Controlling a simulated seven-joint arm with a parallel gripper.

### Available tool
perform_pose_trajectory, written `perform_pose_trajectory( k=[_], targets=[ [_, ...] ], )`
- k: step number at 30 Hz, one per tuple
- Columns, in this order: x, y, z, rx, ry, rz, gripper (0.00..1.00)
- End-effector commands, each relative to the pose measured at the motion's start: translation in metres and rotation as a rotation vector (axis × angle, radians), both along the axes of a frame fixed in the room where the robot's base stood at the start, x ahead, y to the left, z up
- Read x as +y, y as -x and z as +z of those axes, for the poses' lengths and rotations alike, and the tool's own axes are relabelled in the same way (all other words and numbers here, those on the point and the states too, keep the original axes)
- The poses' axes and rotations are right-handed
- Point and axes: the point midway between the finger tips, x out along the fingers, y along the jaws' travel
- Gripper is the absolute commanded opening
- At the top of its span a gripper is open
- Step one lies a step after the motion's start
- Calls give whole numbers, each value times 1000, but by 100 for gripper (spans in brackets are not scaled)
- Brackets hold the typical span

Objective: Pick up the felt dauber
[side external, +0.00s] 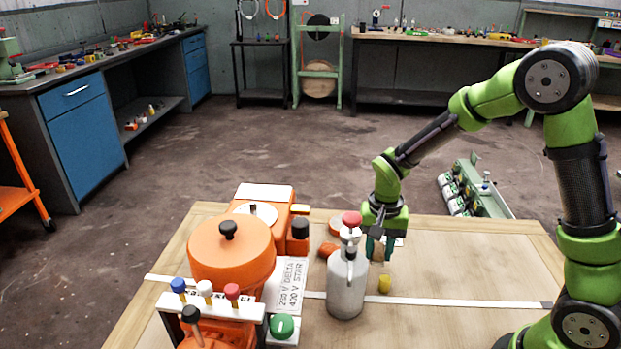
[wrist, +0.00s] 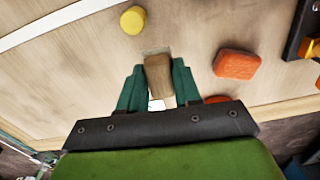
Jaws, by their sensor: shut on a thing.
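The felt dauber (wrist: 158,75) looks like a brown wooden block with a thin grey end. In the wrist view it sits between the two green fingers of my gripper (wrist: 160,84), which are shut on its sides. In the side view my gripper (side external: 379,246) points down over the table behind the grey bottle, and a bit of the tan dauber (side external: 378,254) shows between the fingertips. I cannot tell whether the dauber touches the table.
A yellow cylinder (side external: 384,284) stands close in front of my gripper. A grey bottle with a red knob (side external: 346,285) stands to the left. An orange block (wrist: 236,64) lies nearby. An orange machine (side external: 232,252) fills the table's left. The right of the table is clear.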

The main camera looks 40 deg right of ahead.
Motion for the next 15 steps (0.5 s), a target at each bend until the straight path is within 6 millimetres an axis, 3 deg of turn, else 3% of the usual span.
perform_pose_trajectory(
  k=[15],
  targets=[
    [1,104,10,-3,0,1,4]
  ],
)
